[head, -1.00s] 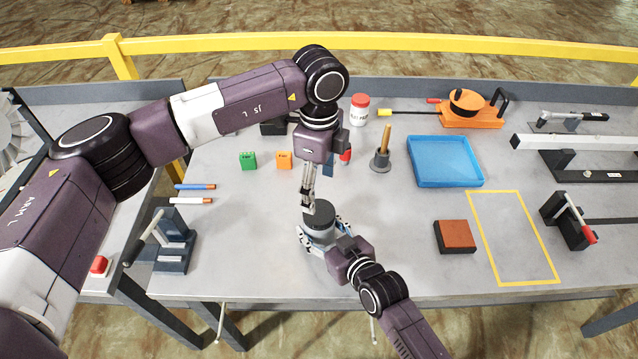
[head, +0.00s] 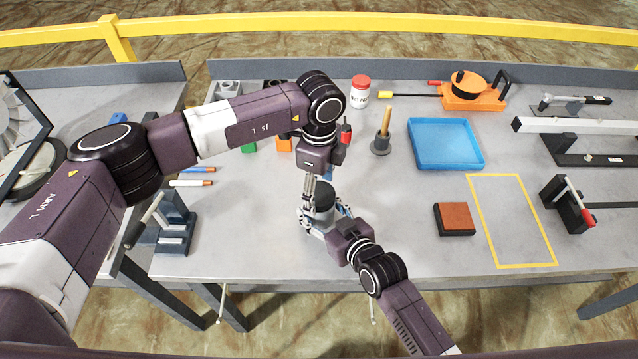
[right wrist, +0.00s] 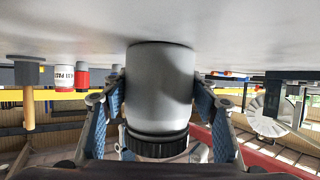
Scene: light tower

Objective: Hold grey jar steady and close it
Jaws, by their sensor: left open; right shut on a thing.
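The grey jar (head: 322,216) stands on the table below my arms, with its dark lid (head: 323,194) on top. In the right wrist view the jar (right wrist: 160,72) appears upside down, its dark ribbed lid (right wrist: 152,143) towards the bottom. My right gripper (right wrist: 158,95) is shut around the jar's body, a blue-padded finger on each side. My left gripper (head: 309,198) is open, pointing down at the left edge of the lid. I cannot tell whether it touches the lid. How tightly the lid sits does not show.
A brown-topped block (head: 454,219) lies right of the jar. A grey fixture (head: 175,225) stands left. The yellow-outlined area (head: 511,220) is empty.

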